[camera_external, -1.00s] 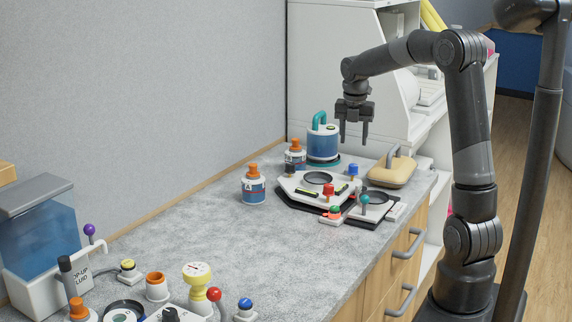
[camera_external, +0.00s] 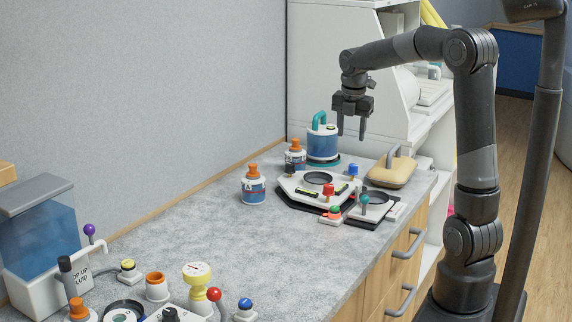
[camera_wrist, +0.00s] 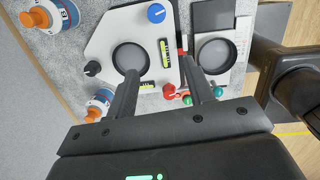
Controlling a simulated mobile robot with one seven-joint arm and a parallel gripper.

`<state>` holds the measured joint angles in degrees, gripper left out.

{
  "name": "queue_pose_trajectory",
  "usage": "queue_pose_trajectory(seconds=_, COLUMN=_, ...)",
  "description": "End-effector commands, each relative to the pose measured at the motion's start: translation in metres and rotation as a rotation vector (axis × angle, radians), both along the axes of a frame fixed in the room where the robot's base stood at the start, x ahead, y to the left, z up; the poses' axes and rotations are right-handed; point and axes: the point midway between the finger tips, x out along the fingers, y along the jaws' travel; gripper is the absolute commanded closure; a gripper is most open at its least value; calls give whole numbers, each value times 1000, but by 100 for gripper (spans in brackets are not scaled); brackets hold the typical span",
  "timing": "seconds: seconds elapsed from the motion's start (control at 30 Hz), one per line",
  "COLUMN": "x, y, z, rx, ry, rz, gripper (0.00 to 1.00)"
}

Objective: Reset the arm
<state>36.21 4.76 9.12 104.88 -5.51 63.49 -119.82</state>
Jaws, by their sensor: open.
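My gripper (camera_external: 351,128) is open and empty, pointing down in the air above the far part of the counter. Below it stands a white device (camera_external: 300,188) with a round dark dish, a red knob and a blue knob. Beside the device is a smaller dark-framed plate (camera_external: 377,206) with a second round dish and a teal knob. In the wrist view, my two fingers (camera_wrist: 160,90) are apart, with the white device (camera_wrist: 105,45) beneath them. Nothing is between the fingertips.
A blue canister with a teal handle (camera_external: 322,143) and two orange-capped jars, one of them nearer (camera_external: 253,190), stand around the device. A tan handled case (camera_external: 391,172) sits at the right edge. Mid-counter (camera_external: 190,225) is clear. A blue tank (camera_external: 40,240) and several small items fill the near left.

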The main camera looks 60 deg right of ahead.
Motion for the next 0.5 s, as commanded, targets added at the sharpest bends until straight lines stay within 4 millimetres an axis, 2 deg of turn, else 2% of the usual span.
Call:
queue_pose_trajectory(seconds=0.03, x=-5, y=20, z=8, rx=-5, ry=-28, rz=-61, gripper=52)
queue_pose_trajectory(seconds=0.2, x=-29, y=76, z=25, rx=14, ry=-133, rz=-332, gripper=52)
queue_pose_trajectory(seconds=0.5, x=-85, y=157, z=35, rx=141, ry=-312, rz=-808, gripper=52)
